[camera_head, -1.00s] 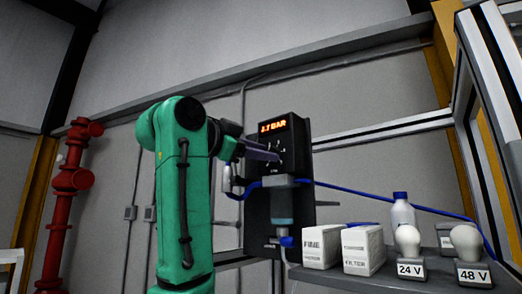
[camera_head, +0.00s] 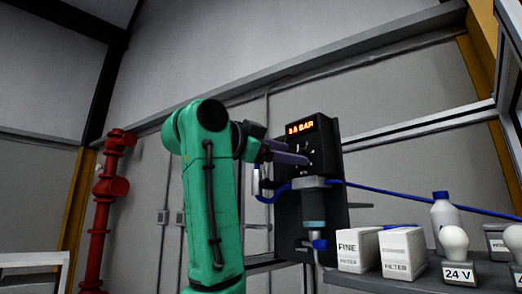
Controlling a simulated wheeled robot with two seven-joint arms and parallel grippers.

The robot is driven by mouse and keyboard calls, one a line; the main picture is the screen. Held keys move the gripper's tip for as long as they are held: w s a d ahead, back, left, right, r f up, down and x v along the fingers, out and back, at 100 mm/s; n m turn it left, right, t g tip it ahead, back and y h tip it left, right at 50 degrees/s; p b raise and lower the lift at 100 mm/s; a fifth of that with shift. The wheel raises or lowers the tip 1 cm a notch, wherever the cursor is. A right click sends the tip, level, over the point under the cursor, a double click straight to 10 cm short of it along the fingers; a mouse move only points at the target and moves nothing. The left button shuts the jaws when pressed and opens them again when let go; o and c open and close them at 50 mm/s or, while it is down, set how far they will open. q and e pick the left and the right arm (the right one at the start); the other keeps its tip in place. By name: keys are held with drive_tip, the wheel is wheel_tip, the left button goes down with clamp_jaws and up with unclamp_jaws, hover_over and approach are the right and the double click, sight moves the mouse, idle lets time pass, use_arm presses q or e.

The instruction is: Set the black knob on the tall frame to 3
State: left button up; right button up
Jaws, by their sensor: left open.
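The tall black frame (camera_head: 334,222) stands right of centre against the wall. A dark panel on it carries a lit orange display (camera_head: 300,127) that ends in BAR; its blurred digits may read 3.0. White dial marks (camera_head: 310,149) show below the display. My left gripper (camera_head: 304,159) is open and reaches in from the left, its fingers in front of the dial. The black knob cannot be told apart from the fingers and the dark panel, so its setting and any contact are unclear. My right gripper is not in view.
A blue hose (camera_head: 420,202) runs right from the frame. A shelf (camera_head: 440,273) at lower right holds a FINE box (camera_head: 358,250), a FILTER box (camera_head: 403,253), a bottle (camera_head: 446,220) and a bulb on a 24 V base (camera_head: 459,275).

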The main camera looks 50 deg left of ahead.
use_arm(q)
drive_tip(key=s+b, duration=0.3)
drive_tip(key=s, duration=1)
drive_tip(key=shift+a+f, duration=0.2)
drive_tip(key=shift+a, duration=0.25)
drive_tip(key=shift+s, duration=0.1)
